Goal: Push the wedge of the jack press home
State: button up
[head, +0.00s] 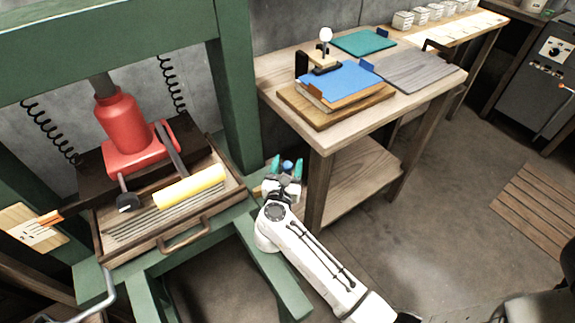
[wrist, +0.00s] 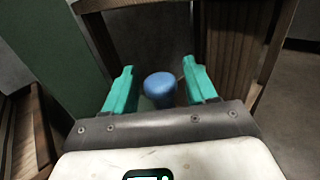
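The jack press is a green frame (head: 237,90) with a red bottle jack (head: 122,125) inside it. My gripper (head: 286,168) is beside the frame's right post, near the wooden table's front left leg. Its two green fingers are apart, in the wrist view (wrist: 161,82) too. A blue round-topped piece (wrist: 160,86) is between the fingers, with a gap on each side; its top also shows in the head view (head: 287,165). I cannot tell if it is part of the wedge. A small tan piece (head: 257,190) shows just left of my gripper; I cannot tell what it is.
A wooden tray (head: 184,240) with a yellow roller (head: 190,186) stands on the press. A wooden table (head: 285,72) at the right bears a blue pad (head: 345,82), a teal board (head: 363,43) and a grey board (head: 415,69). The floor right of my arm is clear.

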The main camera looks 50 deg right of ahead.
grip_shut()
dwell(0.3)
jog(key=a, duration=0.2)
jog(key=w+a, duration=0.1)
jog(key=a, duration=0.1)
jog(key=w+a+b, duration=0.1)
jog(key=a, duration=0.1)
jog(key=shift+a, duration=0.35)
grip_release()
jog(key=shift+a, duration=0.1)
jog(key=v, duration=1.1)
